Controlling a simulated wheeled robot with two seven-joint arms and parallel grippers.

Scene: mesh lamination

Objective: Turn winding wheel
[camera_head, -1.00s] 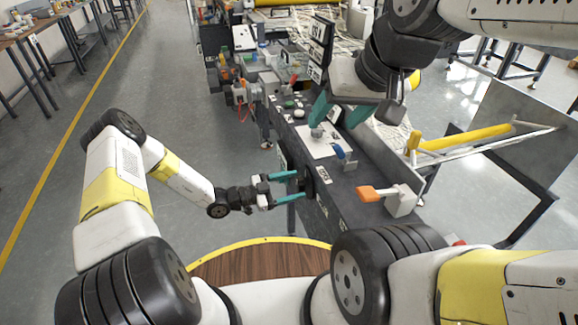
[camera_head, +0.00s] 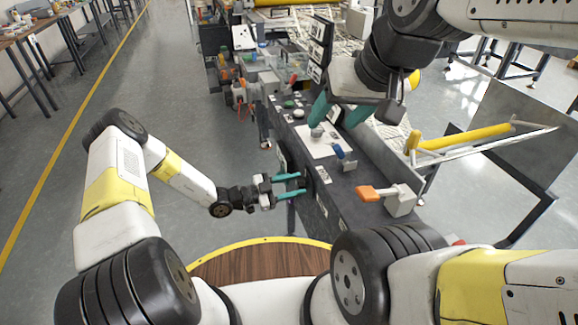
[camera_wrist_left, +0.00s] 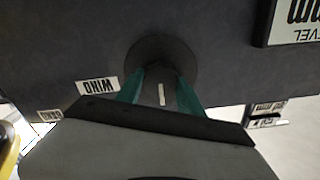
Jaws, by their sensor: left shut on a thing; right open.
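A pale mark shows between the fingers. In the head view my left gripper (camera_head: 291,184) reaches the machine's side from the left, and the knob is mostly hidden there. My right gripper (camera_head: 338,115) is open above the machine's top, with its teal fingers on either side of a small grey knob (camera_head: 317,131).
The long grey machine (camera_head: 340,205) carries an orange-handled lever (camera_head: 368,193) and a blue lever (camera_head: 341,154) on top. A yellow roller (camera_head: 465,137) lies at the right. A label plate (camera_wrist_left: 300,20) sits near the wheel. The floor (camera_head: 190,95) at left is clear.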

